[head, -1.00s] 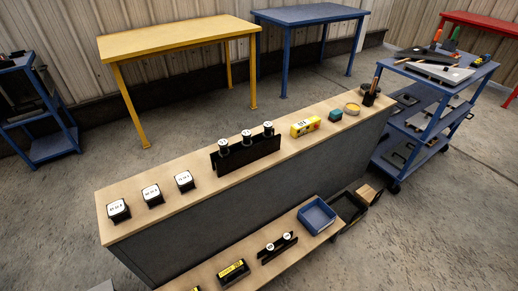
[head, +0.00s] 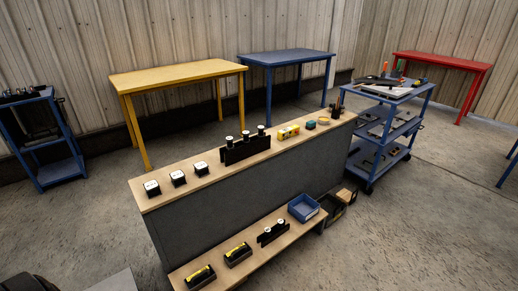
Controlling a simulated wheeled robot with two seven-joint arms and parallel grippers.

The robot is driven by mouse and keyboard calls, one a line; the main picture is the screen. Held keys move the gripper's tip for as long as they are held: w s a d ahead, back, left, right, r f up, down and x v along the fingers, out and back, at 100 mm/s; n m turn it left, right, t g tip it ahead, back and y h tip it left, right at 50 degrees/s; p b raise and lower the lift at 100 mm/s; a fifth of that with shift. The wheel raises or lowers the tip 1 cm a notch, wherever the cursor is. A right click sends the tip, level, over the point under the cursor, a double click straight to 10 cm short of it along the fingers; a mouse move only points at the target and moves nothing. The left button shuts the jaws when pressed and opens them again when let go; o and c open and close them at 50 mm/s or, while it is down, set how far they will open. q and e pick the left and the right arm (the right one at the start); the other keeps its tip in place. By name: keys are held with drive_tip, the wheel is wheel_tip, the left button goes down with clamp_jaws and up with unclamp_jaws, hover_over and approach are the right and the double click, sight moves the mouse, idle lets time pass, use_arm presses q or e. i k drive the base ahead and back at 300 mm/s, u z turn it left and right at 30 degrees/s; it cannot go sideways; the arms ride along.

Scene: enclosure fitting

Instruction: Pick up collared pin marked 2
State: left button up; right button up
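A black rack (head: 247,154) on the upper bench top holds three upright pins with white round tops: a left pin (head: 229,142), a middle pin (head: 246,136) and a right pin (head: 261,131). A second black rack (head: 273,236) on the lower shelf holds two more white-topped pieces, a left one (head: 267,230) and a right one (head: 281,223). The marks on the tops are too small to read, so I cannot tell which pin is marked 2. Neither of my grippers is in view.
Three black blocks with white labels (head: 178,178) stand left on the bench (head: 205,187). A yellow box (head: 288,131) stands right of the rack. The lower shelf (head: 220,273) carries black-and-yellow boxes (head: 238,254) and a blue bin (head: 303,208). A blue cart (head: 389,92) stands right.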

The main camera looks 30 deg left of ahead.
sight(245, 140)
drive_tip(key=z, duration=0.55)
drive_tip(key=i, duration=1.2)
drive_tip(key=z, duration=0.25)
drive_tip(key=i, duration=1.2)
drive_tip(key=u, duration=0.3)
